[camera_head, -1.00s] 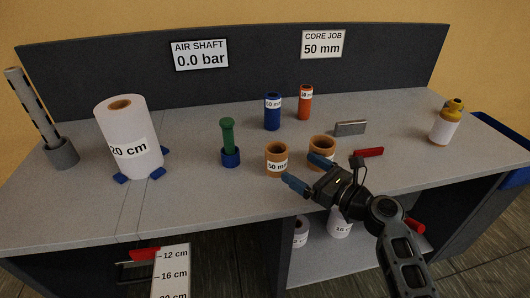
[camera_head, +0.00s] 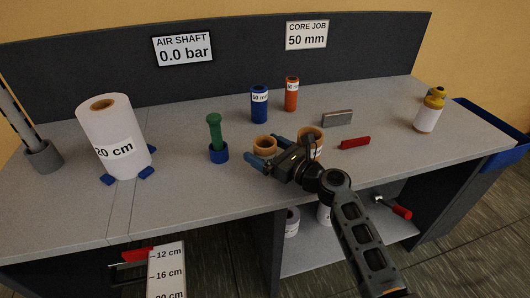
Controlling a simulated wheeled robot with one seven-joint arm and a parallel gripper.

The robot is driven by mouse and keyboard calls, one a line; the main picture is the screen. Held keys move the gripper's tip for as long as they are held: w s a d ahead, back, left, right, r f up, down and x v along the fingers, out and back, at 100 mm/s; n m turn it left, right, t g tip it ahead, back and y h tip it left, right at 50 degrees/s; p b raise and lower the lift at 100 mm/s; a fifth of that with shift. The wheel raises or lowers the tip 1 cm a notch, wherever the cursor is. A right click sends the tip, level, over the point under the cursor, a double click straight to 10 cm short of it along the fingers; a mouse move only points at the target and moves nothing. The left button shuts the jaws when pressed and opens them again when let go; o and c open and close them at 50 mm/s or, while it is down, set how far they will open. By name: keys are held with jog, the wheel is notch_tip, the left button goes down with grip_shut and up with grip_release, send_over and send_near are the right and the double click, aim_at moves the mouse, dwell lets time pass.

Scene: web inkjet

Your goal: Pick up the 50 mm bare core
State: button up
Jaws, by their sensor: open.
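A short brown bare core (camera_head: 265,144) stands upright on the grey bench near the middle; its label is hidden now, but the earlier frame showed a 50 on it. A second, similar brown core (camera_head: 311,134) stands just to its right, its label mostly hidden by my arm. My gripper (camera_head: 268,151) is open and empty, its blue fingertips overlapping the lower front and right side of the left core in this view. Whether the fingers are around the core or in front of it, and whether they touch, I cannot tell.
A green plug in a blue base (camera_head: 217,140) stands left of the cores.

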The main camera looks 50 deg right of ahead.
jog(key=shift+c, duration=0.4)
jog(key=c, duration=1)
jog(key=shift+r, duration=0.1)
